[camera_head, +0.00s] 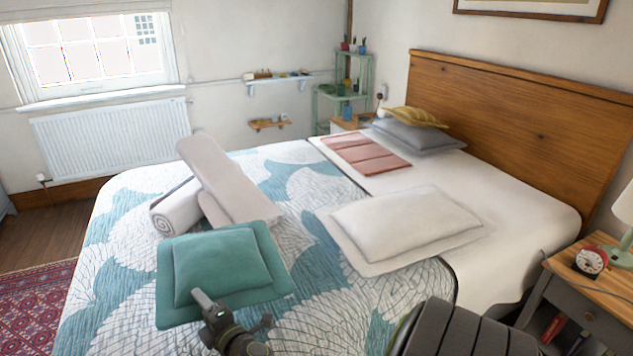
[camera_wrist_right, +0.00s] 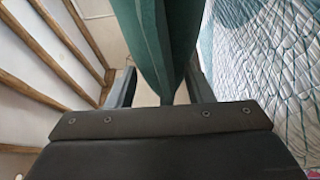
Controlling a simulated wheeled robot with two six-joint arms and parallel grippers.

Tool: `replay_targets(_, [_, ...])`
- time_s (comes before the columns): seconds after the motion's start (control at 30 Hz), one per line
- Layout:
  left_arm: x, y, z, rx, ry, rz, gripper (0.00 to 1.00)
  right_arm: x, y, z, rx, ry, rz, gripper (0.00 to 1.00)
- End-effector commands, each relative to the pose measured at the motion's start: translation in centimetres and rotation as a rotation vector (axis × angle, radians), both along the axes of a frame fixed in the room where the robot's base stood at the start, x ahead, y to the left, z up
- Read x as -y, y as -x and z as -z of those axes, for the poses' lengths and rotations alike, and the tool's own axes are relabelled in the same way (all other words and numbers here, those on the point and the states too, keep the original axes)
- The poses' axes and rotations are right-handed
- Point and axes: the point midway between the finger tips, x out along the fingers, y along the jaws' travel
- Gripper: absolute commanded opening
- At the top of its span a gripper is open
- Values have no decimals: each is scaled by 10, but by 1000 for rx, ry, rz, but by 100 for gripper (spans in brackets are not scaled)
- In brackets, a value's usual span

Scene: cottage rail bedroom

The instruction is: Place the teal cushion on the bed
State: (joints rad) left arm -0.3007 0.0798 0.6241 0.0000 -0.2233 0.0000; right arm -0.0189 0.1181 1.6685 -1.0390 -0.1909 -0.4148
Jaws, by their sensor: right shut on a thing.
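The teal cushion (camera_head: 215,262) has a wide flat border and shows over the near left part of the bed (camera_head: 330,315) in the head view. My right gripper (camera_head: 207,302) is shut on its near edge. In the right wrist view the cushion (camera_wrist_right: 158,40) rises edge-on between the two fingers (camera_wrist_right: 160,95), with the bed cover (camera_wrist_right: 265,65) to the right. I cannot tell whether the cushion touches the bed. The cover is teal and white with a fan pattern. My left gripper is not in view.
A white cushion (camera_head: 405,225) lies right of the teal one. A rolled blanket (camera_head: 176,207) and pale long cushions (camera_head: 215,175) lie behind it. Grey and mustard pillows (camera_head: 415,130) are by the headboard (camera_head: 520,120). A dark ribbed object (camera_head: 460,332) is at the bottom edge.

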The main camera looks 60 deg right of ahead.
Motion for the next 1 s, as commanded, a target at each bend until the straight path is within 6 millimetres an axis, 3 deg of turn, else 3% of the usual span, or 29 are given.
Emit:
replay_targets(0.4, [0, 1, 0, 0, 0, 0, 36, 1, 1, 12, -1, 7, -20, 5])
replay_targets(0.8, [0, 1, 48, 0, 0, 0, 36, 1, 1, 65, -1, 8, -20, 5])
replay_targets(1.0, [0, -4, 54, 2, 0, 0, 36, 1, 1, 73, 0, 6, -19, 4])
